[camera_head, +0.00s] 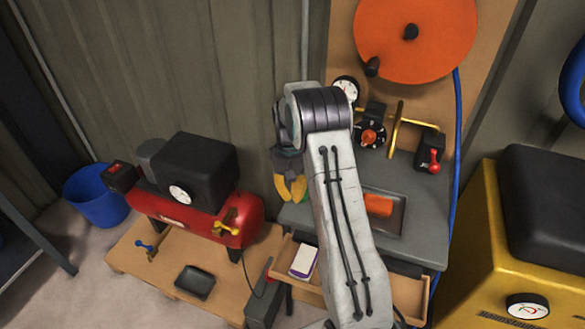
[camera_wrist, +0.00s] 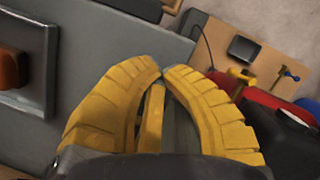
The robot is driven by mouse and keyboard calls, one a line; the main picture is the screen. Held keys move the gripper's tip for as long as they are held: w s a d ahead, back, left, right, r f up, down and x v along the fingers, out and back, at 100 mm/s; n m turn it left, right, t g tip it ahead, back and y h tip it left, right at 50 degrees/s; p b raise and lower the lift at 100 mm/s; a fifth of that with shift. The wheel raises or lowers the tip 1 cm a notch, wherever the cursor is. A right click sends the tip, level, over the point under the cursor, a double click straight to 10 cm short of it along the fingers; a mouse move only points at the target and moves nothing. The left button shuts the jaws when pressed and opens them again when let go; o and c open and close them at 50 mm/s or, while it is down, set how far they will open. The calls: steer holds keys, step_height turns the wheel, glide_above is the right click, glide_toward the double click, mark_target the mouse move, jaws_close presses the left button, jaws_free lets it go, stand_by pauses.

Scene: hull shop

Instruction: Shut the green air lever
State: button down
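My gripper (camera_head: 290,196) has yellow fingers and hangs over the left edge of the grey bench, left of my arm. In the wrist view its fingertips (camera_wrist: 161,74) come together, with no object seen held between them. A small patch of green (camera_head: 304,198) shows just beside the fingers in the head view. It may be part of the green air lever, but the gripper and arm hide most of that spot. No green lever shows clearly in the wrist view.
A red compressor (camera_head: 165,208) with a yellow lever (camera_head: 226,230) stands at left, near a blue lever (camera_head: 145,246). A red lever (camera_head: 434,160) is at the bench's back right. An orange block (camera_head: 378,205) lies in a tray. An open drawer (camera_head: 312,291) juts out below.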

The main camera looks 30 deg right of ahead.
steer(key=shift+w+d, duration=0.15)
steer(key=shift+d, duration=0.05)
steer(key=shift+w+d+r+p, duration=0.1)
steer(key=shift+w+d+p, duration=0.2)
steer(key=shift+d+p, duration=0.15)
stand_by(0.5)
